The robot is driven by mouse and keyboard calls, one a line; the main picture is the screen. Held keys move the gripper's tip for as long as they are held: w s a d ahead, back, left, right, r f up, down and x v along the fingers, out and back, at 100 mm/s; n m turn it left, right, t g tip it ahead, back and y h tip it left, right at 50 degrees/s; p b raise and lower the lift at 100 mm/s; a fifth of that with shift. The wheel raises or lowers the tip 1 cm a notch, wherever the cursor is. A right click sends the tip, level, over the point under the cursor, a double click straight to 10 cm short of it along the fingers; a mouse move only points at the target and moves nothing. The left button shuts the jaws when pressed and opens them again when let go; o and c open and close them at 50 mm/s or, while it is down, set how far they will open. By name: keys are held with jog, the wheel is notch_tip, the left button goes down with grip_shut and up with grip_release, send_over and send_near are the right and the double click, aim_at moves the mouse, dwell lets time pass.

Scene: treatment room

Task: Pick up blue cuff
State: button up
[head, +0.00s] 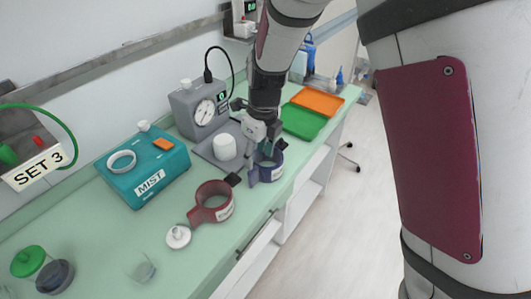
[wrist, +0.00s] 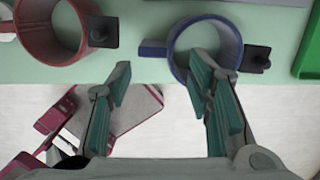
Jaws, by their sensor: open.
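The blue cuff (head: 268,170) stands on the green counter near its front edge, right of the red cuff. In the wrist view the blue cuff (wrist: 231,47) is a ring with a tab on its left and a dark square piece on its right. My gripper (head: 264,150) is over the blue cuff in the head view and partly hides it. In the wrist view my gripper (wrist: 165,85) is open, with nothing between its fingers. The right finger overlaps the lower part of the blue ring; I cannot tell whether it touches. The left finger is over the gap between the cuffs.
A red cuff (head: 211,203) stands to the left, also in the wrist view (wrist: 64,58). Behind are a gauge unit (head: 199,109), a white cylinder (head: 224,147) and a teal MIST box (head: 146,170). Green (head: 303,121) and orange (head: 319,101) trays lie farther right.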

aim_at(256, 168)
jog(key=shift+w+a+f, duration=0.1)
jog(key=shift+a+f, duration=0.1)
jog(key=shift+f, duration=1.7)
jog(key=shift+w+a+f, duration=0.1)
jog(key=shift+a+f, duration=0.1)
jog(key=shift+f, duration=1.65)
jog(key=c, duration=0.9)
